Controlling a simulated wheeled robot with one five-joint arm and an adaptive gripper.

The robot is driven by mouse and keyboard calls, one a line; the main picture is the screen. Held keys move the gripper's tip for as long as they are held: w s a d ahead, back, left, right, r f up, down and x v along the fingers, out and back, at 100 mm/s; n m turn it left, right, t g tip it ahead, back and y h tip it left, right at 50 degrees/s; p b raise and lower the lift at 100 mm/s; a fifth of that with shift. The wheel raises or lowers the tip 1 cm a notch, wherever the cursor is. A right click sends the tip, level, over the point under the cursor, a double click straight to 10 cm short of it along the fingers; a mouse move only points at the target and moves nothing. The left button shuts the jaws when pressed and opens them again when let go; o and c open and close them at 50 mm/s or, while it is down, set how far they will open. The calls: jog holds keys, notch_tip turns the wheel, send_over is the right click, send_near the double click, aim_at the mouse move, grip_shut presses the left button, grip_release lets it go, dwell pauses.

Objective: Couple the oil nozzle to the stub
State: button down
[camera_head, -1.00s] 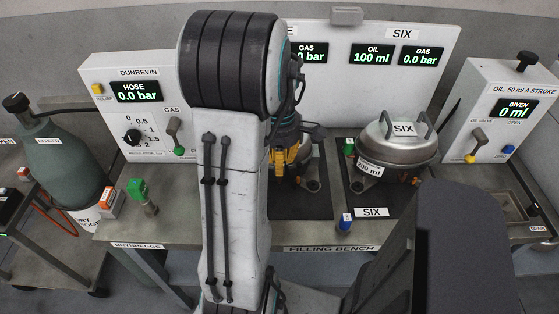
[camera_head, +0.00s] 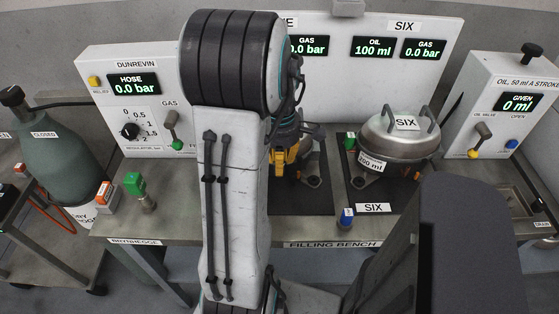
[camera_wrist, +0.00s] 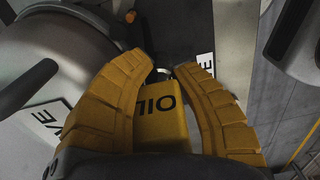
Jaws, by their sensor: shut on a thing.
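My gripper (camera_wrist: 162,68) has yellow segmented fingers closed on both sides of the oil nozzle (camera_wrist: 163,125), a yellow block marked OIL. A small pale metal ring shows at the nozzle's far end, between the fingertips; I cannot tell whether this is the stub or whether the two touch. A grey metal vessel (camera_wrist: 65,60) with a dark handle and a label ending in VE lies close on the left. In the head view my gripper (camera_head: 286,158) is low over the dark pad left of the vessel marked SIX (camera_head: 400,140), partly hidden by my arm.
The SIX vessel stands on its own pad (camera_head: 373,208), with green and blue fittings (camera_head: 346,218) beside it. The oil box (camera_head: 500,110) at right reads 0 ml given. The gas panel (camera_head: 140,100) and a green fitting (camera_head: 134,184) are at left. The back display board (camera_head: 385,80) reads OIL 100 ml for SIX.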

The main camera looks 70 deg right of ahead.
jog(key=shift+f, duration=0.15)
jog(key=c, duration=1)
grip_release()
jog(key=shift+o, duration=0.2)
notch_tip(320, 180, up, 12)
jog(key=shift+r, duration=0.1)
